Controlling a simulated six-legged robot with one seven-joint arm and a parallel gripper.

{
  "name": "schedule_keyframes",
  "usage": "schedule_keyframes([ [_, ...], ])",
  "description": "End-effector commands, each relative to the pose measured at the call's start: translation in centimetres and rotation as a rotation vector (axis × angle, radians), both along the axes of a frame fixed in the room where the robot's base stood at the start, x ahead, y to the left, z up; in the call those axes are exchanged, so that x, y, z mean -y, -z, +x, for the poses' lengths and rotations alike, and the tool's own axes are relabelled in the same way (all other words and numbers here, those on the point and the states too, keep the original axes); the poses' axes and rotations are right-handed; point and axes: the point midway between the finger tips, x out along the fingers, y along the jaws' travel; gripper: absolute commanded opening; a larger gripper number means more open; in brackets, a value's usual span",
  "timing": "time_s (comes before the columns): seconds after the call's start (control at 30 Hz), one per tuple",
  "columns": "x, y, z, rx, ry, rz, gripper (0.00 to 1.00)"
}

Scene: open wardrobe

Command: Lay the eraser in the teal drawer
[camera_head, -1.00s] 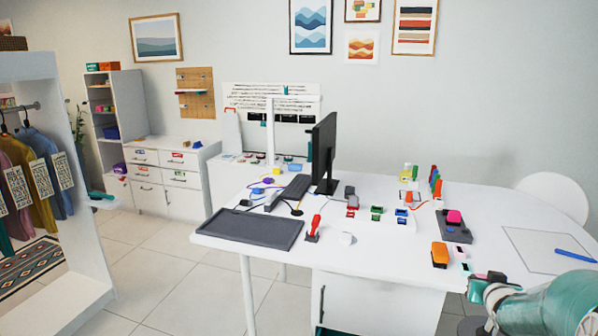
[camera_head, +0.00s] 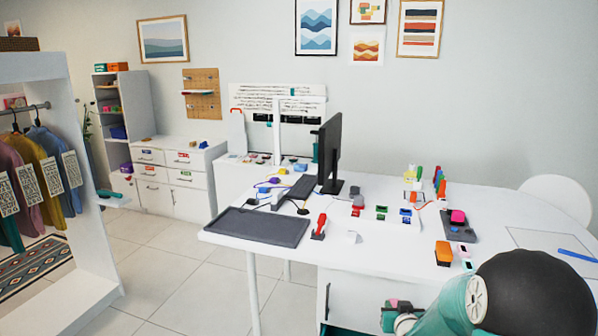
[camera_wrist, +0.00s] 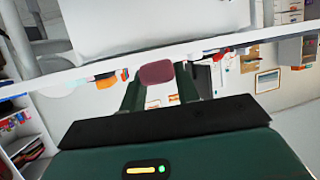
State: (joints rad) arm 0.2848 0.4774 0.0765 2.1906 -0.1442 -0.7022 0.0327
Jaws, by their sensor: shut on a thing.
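The eraser, a dark pink block (camera_wrist: 157,74), is held between the two dark green fingers of my gripper (camera_wrist: 158,82) in the wrist view. In the head view my gripper (camera_head: 393,313) is low at the bottom, in front of the desk, with a bit of pink showing at it; my arm hides part of it. A teal strip (camera_head: 343,331), which looks like the edge of the teal drawer, shows at the bottom edge under the desk, left of my gripper. The drawer's inside is out of view.
The white desk (camera_head: 375,253) carries a dark mat (camera_head: 256,227), a monitor (camera_head: 330,153), an orange block (camera_head: 444,254) and several small things. An open wardrobe (camera_head: 92,235) with hanging shirts stands at left. Tiled floor (camera_head: 185,270) is clear between them.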

Motion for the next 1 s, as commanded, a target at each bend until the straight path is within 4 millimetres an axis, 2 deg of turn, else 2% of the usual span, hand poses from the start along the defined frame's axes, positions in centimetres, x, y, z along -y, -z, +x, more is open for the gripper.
schedule_keyframes([
  [0.03,-2.6,1.9,-0.1,-0.008,-0.029,0.002,0.09],
  [0.1,-5.4,3.9,-0.3,-0.008,-0.054,0.001,0.09],
  [0.2,-8.4,6.1,-0.9,-0.006,-0.081,0.001,0.09],
  [0.3,-10.2,7.4,-1.5,-0.003,-0.095,0.001,0.09],
  [0.47,-11.1,9.3,-2.6,-0.004,-0.102,0.000,0.09],
  [0.6,-11.0,12.2,-4.7,-0.007,-0.101,-0.001,0.09],
  [0.7,-11.0,13.6,-6.0,-0.004,-0.101,0.000,0.09],
  [0.8,-11.0,14.1,-6.6,-0.001,-0.099,0.002,0.09],
  [1.0,-11.2,14.1,-6.6,0.001,-0.104,-0.001,0.09],
])
